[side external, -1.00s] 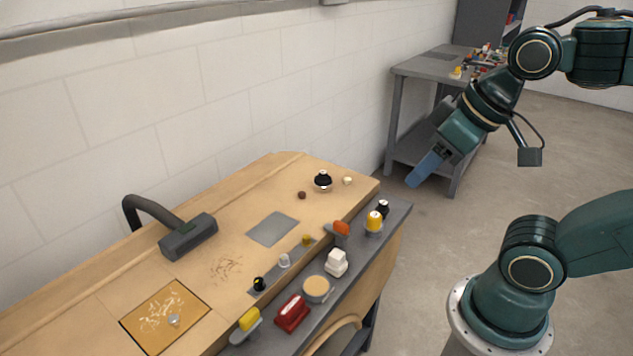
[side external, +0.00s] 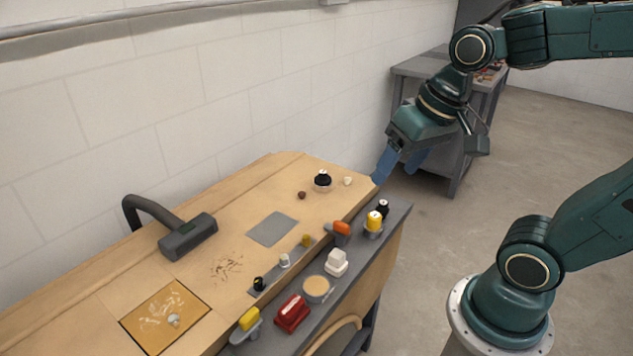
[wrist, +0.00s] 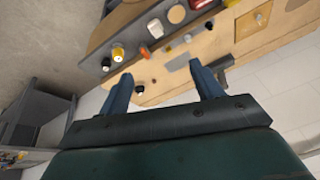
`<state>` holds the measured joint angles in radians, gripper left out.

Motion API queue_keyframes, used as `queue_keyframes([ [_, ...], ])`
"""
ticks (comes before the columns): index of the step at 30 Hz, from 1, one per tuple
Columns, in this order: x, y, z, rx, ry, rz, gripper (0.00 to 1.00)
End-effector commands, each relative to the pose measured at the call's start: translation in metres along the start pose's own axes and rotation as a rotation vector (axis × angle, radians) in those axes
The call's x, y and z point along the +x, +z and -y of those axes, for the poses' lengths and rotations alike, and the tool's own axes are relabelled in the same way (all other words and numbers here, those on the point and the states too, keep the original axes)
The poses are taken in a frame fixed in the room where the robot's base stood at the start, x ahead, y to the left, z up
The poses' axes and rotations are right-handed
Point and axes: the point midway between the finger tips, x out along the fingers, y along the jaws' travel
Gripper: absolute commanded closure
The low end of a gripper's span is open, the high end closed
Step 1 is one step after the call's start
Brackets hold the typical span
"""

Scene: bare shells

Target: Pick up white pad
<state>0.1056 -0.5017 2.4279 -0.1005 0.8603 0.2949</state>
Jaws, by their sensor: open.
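A white block-like piece (side external: 336,262), the likeliest white pad, sits on the grey front ledge of the workbench. It also shows in the wrist view (wrist: 155,28), toward the top. My gripper (side external: 395,170) is open and empty, in the air beyond the bench's right end, above and to the right of the white piece. Its two blue fingers are spread apart in the wrist view (wrist: 162,72), with the bench and its small items beyond them.
On the ledge, a round tan-topped dish (side external: 316,288), a red piece (side external: 292,312) and a yellow-capped jar (side external: 374,221) flank the white piece. A black-topped jar (side external: 323,178) and a small cream knob (side external: 348,181) stand on the wooden top. A grey lamp-like tool (side external: 188,236) stands left.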

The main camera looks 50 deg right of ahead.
Motion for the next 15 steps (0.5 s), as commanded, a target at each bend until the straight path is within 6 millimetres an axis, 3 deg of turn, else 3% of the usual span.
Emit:
queue_keyframes([
  [15, 0.074, -0.045, -0.011, 0.541, 0.013, 0.226, 0.35],
])
